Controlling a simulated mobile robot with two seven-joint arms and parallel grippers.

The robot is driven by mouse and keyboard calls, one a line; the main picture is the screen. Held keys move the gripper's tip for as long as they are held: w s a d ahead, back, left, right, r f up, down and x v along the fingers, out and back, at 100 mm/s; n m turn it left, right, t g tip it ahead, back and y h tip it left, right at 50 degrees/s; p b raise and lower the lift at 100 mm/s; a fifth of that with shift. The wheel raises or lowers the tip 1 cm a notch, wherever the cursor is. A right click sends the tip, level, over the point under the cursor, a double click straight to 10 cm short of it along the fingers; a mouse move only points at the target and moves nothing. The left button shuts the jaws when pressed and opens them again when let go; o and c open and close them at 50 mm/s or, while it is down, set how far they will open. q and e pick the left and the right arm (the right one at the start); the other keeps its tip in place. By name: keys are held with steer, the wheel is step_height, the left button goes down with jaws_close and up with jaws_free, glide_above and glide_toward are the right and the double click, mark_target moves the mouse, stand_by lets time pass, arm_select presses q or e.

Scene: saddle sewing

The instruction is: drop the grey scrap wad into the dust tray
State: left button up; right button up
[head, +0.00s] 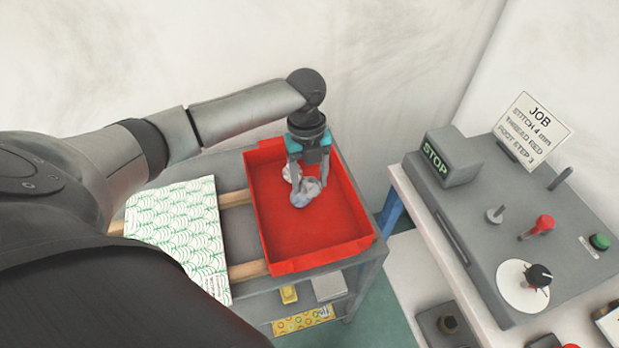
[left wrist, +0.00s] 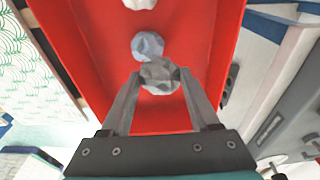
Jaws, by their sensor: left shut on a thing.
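My left gripper (head: 308,178) points down inside the red tray (head: 335,232), over its far half. It is shut on the grey scrap wad, a dark grey crumpled lump (left wrist: 160,76) between the fingertips in the left wrist view. A lighter blue-grey wad (left wrist: 147,45) lies right beside it, and a white wad (left wrist: 140,4) shows farther off at the picture's top edge. I cannot tell whether the held wad touches the tray floor. In the head view the wads bunch together at the fingertips. My right gripper is not in view.
The tray rests on a grey bench with wooden rails (head: 248,270). A green-patterned white sheet (head: 180,232) lies left of it. At right stands a grey control panel with a STOP box (head: 440,158), knobs and a JOB card (head: 535,130). The tray's near half is clear.

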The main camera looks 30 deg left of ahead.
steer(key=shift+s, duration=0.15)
arm_select(q)
steer(key=o, duration=1.4)
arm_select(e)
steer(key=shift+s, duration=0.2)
arm_select(q)
steer(key=shift+r, duration=0.15)
steer(key=r, duration=0.5)
steer(key=a+r+p, duration=0.1)
steer(key=r, duration=0.4)
steer(key=w+r+p, duration=0.1)
steer(key=r, duration=0.4)
steer(key=shift+w+a, duration=0.1)
steer(key=shift+a, duration=0.1)
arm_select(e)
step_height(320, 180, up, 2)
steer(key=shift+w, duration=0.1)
